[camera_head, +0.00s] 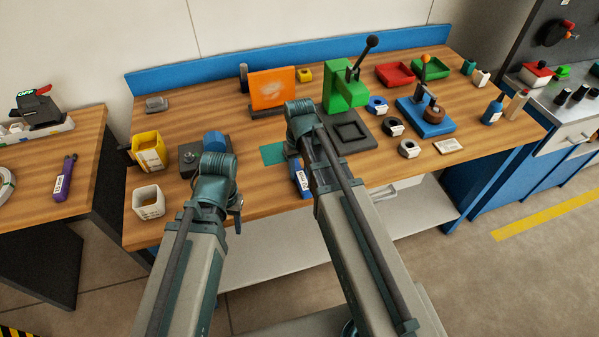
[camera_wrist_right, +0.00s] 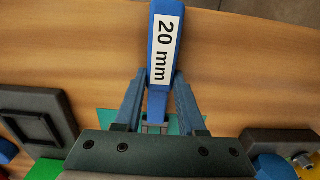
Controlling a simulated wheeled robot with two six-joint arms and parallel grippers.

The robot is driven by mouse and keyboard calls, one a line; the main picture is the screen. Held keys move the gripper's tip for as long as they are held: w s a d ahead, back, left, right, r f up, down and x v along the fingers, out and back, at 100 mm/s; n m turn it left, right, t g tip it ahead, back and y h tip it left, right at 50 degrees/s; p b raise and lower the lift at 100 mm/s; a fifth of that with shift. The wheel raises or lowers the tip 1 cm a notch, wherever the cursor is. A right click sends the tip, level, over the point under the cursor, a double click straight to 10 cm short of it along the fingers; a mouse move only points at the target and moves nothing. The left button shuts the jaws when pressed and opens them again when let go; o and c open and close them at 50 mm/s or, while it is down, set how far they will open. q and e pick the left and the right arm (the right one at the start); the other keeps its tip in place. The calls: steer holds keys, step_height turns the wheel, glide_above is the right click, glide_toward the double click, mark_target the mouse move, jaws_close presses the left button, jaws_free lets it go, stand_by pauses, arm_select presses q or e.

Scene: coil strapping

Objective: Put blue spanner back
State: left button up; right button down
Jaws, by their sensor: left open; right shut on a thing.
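The blue spanner (camera_wrist_right: 164,45) has a white "20 mm" label and runs between the two fingers of my right gripper (camera_wrist_right: 159,88), which is shut on it. In the head view the spanner's labelled handle (camera_head: 301,182) shows beside my right arm, near the table's front edge. A teal patch (camera_head: 272,154) lies on the wooden table just behind the handle. My left gripper (camera_head: 236,204) is open near the front edge, mostly hidden by its own wrist.
A yellow bin (camera_head: 149,152) and white bin (camera_head: 148,203) stand at the left. A dark block (camera_head: 190,158) is behind my left wrist. A green press (camera_head: 345,91) stands behind my right arm. Several rings (camera_head: 393,127) and a blue fixture (camera_head: 428,118) are on the right.

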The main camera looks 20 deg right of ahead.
mark_target(299, 172)
steer(key=shift+f, duration=0.2)
steer(key=c, duration=0.5)
jaws_free()
steer(key=shift+r, duration=0.25)
step_height(299, 172, up, 12)
steer(key=p, duration=1.2)
steer(key=s+a+n+h, duration=0.1)
steer(key=s+a+n, duration=0.2)
steer(key=s+a, duration=0.7)
steer(key=s, duration=0.2)
steer(key=shift+s+a, duration=0.3)
steer(key=shift+s, duration=0.05)
